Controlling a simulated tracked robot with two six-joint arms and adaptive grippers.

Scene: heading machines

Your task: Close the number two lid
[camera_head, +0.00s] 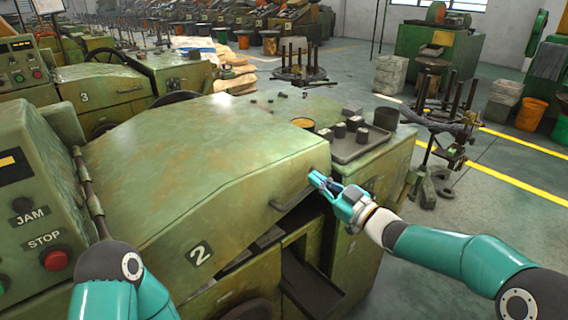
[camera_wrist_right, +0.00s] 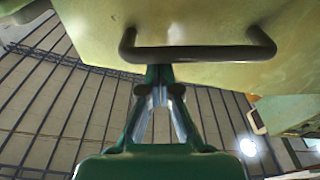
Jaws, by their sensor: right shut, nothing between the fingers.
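The number two lid (camera_head: 200,165) is a large worn green metal cover with a "2" plate on its front. A dark gap shows under its front edge, so it stands partly raised. Its dark bar handle (camera_head: 291,197) is on the front right of the lid and also shows in the right wrist view (camera_wrist_right: 200,54). My right gripper (camera_head: 316,179) is shut and empty, with its tips close to the right end of the handle. In the right wrist view its fingertips (camera_wrist_right: 160,72) appear just below the bar; contact cannot be told. My left gripper is out of view.
A control panel with JAM and a red STOP button (camera_head: 55,260) stands at left. A tray (camera_head: 352,150) with small metal cylinders lies behind the lid. The number three machine (camera_head: 100,85) is behind. Open floor (camera_head: 500,165) lies to the right.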

